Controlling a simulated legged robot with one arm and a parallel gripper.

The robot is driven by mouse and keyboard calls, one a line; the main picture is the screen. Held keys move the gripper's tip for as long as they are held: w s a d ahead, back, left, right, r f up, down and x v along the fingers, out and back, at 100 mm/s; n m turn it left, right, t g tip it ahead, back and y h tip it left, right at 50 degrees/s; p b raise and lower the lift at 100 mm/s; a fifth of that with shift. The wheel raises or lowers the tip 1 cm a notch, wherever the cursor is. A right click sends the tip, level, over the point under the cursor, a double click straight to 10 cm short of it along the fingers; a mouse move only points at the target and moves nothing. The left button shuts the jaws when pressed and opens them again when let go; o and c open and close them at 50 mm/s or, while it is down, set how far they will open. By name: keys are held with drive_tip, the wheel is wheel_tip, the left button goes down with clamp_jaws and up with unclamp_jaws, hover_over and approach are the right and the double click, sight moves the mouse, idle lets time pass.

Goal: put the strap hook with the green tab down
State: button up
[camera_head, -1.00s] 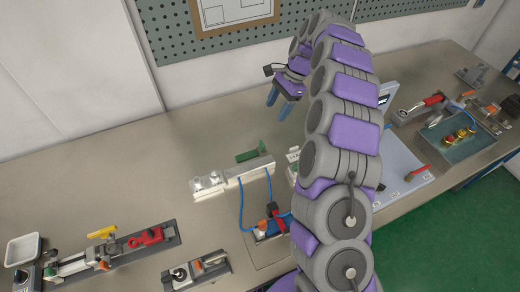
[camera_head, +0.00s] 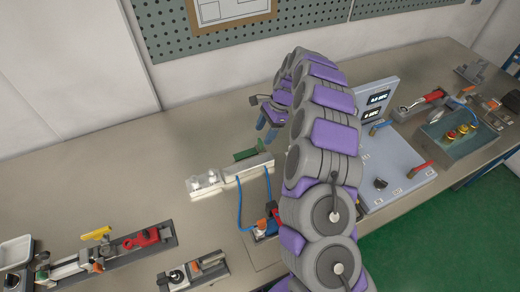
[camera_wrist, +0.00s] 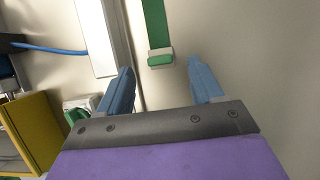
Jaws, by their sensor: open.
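A green strip (camera_head: 245,154), which looks like the green tab, shows at the back edge of a white rail on the bench. In the wrist view the green strip (camera_wrist: 155,25) runs down to a pale-edged green end block (camera_wrist: 160,58). That end lies ahead of the gap between my fingers, apart from both. I cannot make out a hook shape. My gripper (camera_head: 267,128) is open and empty, just up and right of the strip in the head view. Its two blue fingers also show in the wrist view (camera_wrist: 161,75).
The white rail (camera_head: 230,176) with blue cables (camera_head: 239,205) stands beside the strip. A grey-blue panel with displays (camera_head: 405,165) is right of my arm. Fixtures with a red clamp (camera_head: 143,238) lie at front left. The back left bench top is clear.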

sight(261, 141)
drive_tip(key=shift+b+x, duration=0.95)
drive_tip(key=shift+x, duration=1.8)
drive_tip(key=shift+d, duration=0.15)
drive_tip(key=shift+c, duration=0.5)
clamp_jaws()
drive_tip(key=shift+r, duration=0.15)
